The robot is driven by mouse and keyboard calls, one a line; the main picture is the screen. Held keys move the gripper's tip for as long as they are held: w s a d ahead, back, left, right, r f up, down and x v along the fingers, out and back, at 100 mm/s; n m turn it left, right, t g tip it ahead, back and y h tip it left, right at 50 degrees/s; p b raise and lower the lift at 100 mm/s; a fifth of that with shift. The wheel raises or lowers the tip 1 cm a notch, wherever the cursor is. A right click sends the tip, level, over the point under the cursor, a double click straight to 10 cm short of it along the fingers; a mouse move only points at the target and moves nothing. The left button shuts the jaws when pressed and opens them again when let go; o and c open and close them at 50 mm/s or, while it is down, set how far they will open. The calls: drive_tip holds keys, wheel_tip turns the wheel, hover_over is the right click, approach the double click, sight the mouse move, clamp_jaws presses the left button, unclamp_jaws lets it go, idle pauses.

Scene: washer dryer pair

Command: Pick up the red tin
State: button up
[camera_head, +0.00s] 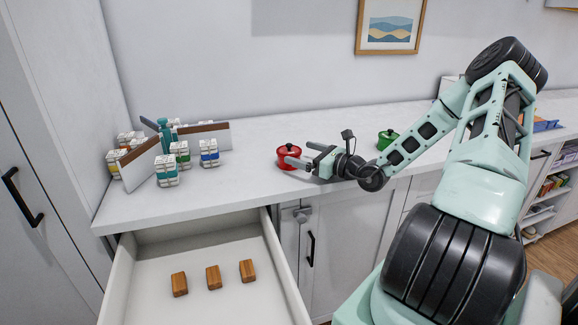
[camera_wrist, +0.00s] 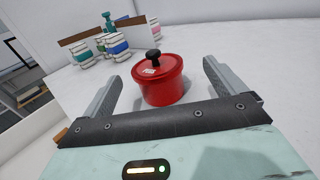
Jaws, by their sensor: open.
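The red tin (camera_head: 289,156) is a round pot with a lid and a black knob, standing upright on the white counter. In the wrist view the red tin (camera_wrist: 158,80) lies ahead, between the lines of the two fingers and near their tips. My gripper (camera_head: 289,154) reaches in from the right at counter height, with its fingers pointing left at the tin. In the wrist view my gripper (camera_wrist: 158,78) is open, with a gap on both sides of the tin. Whether a finger touches it I cannot tell.
A green tin (camera_head: 387,139) stands behind my wrist. An open drawer (camera_head: 205,250) below holds wooden blocks (camera_head: 213,277).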

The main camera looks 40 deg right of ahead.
sight(280, 149)
drive_tip(key=b+x, duration=0.2)
drive_tip(key=x, duration=0.1)
drive_tip(key=f+b+x, duration=0.1)
drive_tip(key=x, duration=0.1)
drive_tip(key=shift+a, duration=0.3)
drive_tip(key=shift+w+r, duration=0.15)
drive_tip(key=shift+w, duration=0.15)
drive_tip(key=c, duration=1.1)
